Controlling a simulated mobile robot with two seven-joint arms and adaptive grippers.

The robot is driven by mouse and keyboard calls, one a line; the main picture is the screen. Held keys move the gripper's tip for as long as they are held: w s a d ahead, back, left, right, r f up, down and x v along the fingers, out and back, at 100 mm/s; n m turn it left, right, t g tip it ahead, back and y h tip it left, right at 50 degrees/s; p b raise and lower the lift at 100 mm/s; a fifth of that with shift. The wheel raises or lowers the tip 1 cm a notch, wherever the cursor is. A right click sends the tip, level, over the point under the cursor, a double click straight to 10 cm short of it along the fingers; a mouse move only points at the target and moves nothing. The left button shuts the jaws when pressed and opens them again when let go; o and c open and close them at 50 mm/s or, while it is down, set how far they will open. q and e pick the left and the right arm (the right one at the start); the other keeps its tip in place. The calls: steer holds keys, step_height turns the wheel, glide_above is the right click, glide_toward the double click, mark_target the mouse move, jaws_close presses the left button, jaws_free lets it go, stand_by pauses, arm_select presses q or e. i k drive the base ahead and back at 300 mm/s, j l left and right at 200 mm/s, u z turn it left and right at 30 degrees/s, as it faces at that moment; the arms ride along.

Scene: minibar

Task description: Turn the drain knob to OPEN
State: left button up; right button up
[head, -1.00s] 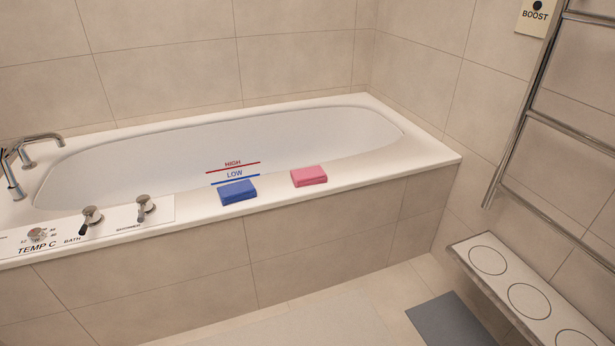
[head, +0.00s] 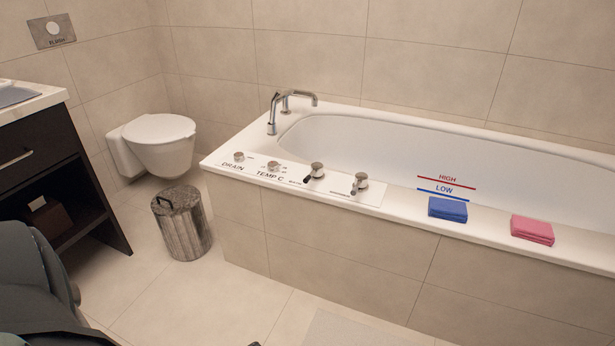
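The drain knob (head: 239,156) is a small round silver knob at the left end of the white control panel (head: 372,195) on the bathtub's front rim. The word DRAIN is printed below it. The knob is too small to tell which way it points. A temperature knob (head: 272,164) and two levers, marked BATH (head: 315,171) and apparently SHOWER (head: 359,183), sit to its right. Neither gripper can be made out; a dark part of my own body shows at the lower left, apart from the tub.
A grey lidded bin (head: 182,224) stands on the floor left of the tub, before the toilet (head: 160,143). A dark vanity (head: 52,170) is at the left. Blue (head: 447,209) and pink (head: 532,229) folded cloths lie on the rim. Floor before the tub is mostly clear.

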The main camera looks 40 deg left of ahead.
mark_target(240, 156)
steer(key=u, duration=1.6)
steer(key=i+j+z, duration=0.15)
steer(key=z, duration=0.3)
steer(key=i+j+z, duration=0.1)
steer(key=z, duration=0.3)
steer(key=j+z, duration=0.3)
steer(key=z, duration=0.15)
steer(key=i, duration=0.05)
